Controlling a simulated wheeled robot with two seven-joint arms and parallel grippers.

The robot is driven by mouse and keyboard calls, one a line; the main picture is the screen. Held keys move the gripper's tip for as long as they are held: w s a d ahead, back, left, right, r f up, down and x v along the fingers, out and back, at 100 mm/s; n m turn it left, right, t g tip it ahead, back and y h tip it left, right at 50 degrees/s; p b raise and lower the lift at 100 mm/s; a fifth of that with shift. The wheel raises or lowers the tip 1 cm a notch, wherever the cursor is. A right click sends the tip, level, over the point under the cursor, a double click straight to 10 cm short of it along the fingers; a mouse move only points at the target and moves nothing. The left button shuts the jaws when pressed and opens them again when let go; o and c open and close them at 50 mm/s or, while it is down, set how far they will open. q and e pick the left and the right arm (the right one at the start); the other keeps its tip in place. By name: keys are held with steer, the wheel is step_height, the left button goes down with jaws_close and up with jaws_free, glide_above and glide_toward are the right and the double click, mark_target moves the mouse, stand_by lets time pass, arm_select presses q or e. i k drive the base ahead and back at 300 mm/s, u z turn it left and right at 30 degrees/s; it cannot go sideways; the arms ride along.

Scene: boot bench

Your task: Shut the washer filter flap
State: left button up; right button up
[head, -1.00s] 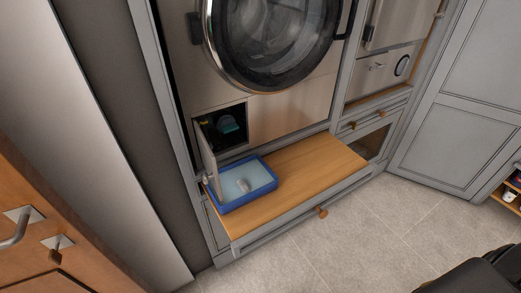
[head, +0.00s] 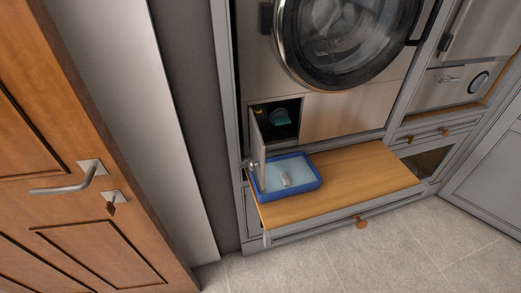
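The washer filter flap (head: 258,145) stands open at the lower left of the washer (head: 350,105), swung out on its left side. A blue tray (head: 289,192) with pale contents and a small light object (head: 286,181) sits on the wooden bench board right below the flap. The flap's lower edge is close to the tray's left rim; I cannot tell if they touch. Neither of my grippers is in view.
The wooden bench board (head: 365,175) is bare right of the tray. A drawer with a round wooden knob (head: 361,222) is below it. A wooden door with a metal handle (head: 75,184) stands at the left. The tiled floor (head: 340,265) in front is clear.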

mark_target(257, 145)
steer(key=k, duration=0.55)
steer(key=z, duration=2.1)
steer(key=k, duration=0.3)
steer(key=u, duration=0.8)
